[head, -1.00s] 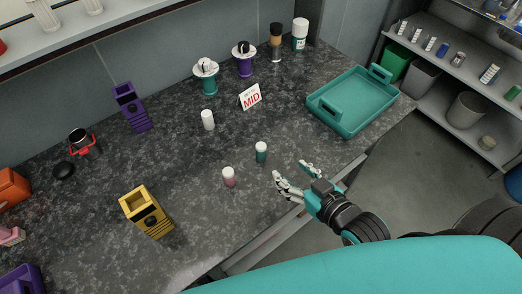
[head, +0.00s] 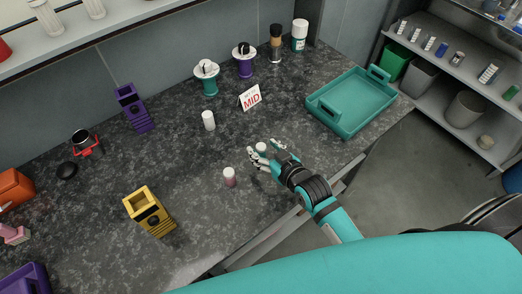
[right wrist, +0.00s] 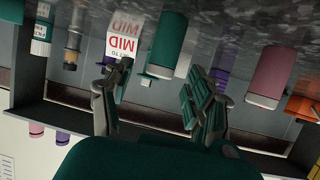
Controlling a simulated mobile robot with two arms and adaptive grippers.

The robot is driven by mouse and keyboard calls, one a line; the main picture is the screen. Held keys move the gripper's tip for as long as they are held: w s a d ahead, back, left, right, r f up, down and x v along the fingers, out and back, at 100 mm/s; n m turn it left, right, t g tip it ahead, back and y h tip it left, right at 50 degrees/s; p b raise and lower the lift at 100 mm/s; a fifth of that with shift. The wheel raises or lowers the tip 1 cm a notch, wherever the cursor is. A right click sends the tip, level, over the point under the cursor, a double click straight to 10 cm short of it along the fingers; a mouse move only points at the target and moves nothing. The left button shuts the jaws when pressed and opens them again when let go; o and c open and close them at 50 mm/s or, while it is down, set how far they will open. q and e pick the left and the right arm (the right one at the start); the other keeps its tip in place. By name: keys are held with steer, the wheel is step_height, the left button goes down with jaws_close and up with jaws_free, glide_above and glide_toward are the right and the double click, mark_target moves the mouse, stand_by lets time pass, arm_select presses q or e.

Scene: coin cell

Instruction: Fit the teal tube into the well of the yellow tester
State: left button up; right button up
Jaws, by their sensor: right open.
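The teal tube stands upright on the dark counter; its white cap (head: 261,147) shows between my right fingers in the head view, its body mostly hidden. In the right wrist view, which is upside down, the teal tube (right wrist: 170,42) stands ahead of and between the open fingers. My right gripper (head: 265,152) is open and around or just short of the tube; no grip shows. It also shows in the right wrist view (right wrist: 157,92). The yellow tester (head: 150,210) stands at the front left with an opening in its top. My left gripper is out of view.
A pink tube with a white cap (head: 230,177) stands close left of my right gripper. A white tube (head: 208,120), a MID sign (head: 250,97) and a teal tray (head: 322,112) stand farther back. A purple tester (head: 134,107) is at the back left. Counter between the pink tube and yellow tester is clear.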

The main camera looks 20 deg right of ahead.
steer(key=shift+x, duration=1.25)
steer(key=shift+s+d, duration=0.1)
jaws_close()
